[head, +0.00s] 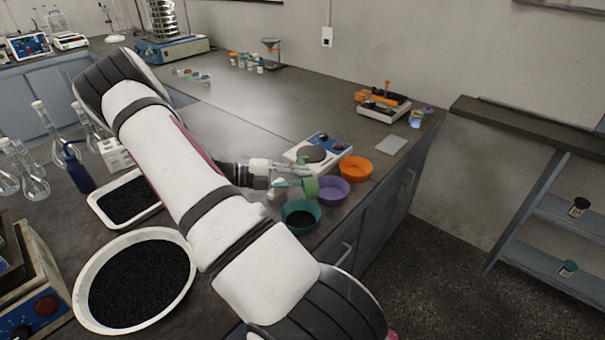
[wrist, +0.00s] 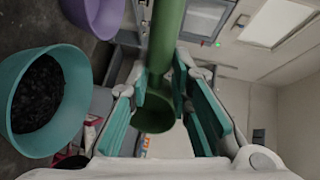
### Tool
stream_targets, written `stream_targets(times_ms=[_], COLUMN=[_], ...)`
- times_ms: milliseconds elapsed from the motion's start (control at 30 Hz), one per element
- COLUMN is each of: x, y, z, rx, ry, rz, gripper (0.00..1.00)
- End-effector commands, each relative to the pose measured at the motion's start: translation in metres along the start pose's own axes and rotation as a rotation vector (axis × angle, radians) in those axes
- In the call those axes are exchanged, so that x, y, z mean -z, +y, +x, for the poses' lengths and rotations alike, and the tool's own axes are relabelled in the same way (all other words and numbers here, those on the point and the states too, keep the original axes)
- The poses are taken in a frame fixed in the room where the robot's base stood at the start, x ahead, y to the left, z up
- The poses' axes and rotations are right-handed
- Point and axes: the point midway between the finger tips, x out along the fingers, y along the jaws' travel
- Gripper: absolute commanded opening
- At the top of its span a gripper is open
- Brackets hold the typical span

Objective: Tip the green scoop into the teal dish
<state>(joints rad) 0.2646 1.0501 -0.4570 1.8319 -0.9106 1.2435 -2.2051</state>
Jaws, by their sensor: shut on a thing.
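My gripper (head: 296,175) is shut on the green scoop (head: 309,187), just behind the teal dish (head: 290,209) and beside the purple bowl. In the wrist view the scoop (wrist: 165,40) runs between the teal finger pads of the gripper (wrist: 165,98), with a rounded green end near the palm. Whether the scoop holds anything cannot be seen. The teal dish stands upright on the bench with dark grains in it. It also shows at the left of the wrist view (wrist: 72,98), apart from the scoop.
A purple bowl (head: 331,194) and an orange bowl (head: 356,172) stand close by, beside a balance (head: 318,150). A white basin (head: 183,240) and a white tray (head: 135,187), both with dark grains, lie left of my arm. The bench's front edge is just right of the bowls.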

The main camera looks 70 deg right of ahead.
Motion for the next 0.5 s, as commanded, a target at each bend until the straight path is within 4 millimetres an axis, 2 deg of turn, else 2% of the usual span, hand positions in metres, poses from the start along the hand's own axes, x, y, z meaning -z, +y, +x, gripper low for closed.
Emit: stream_targets(times_ms=[500], x=[0.0011], y=[-0.0042], z=[0.0025], rx=[-0.074], ry=[-0.010], rz=[0.000], gripper=[0.00])
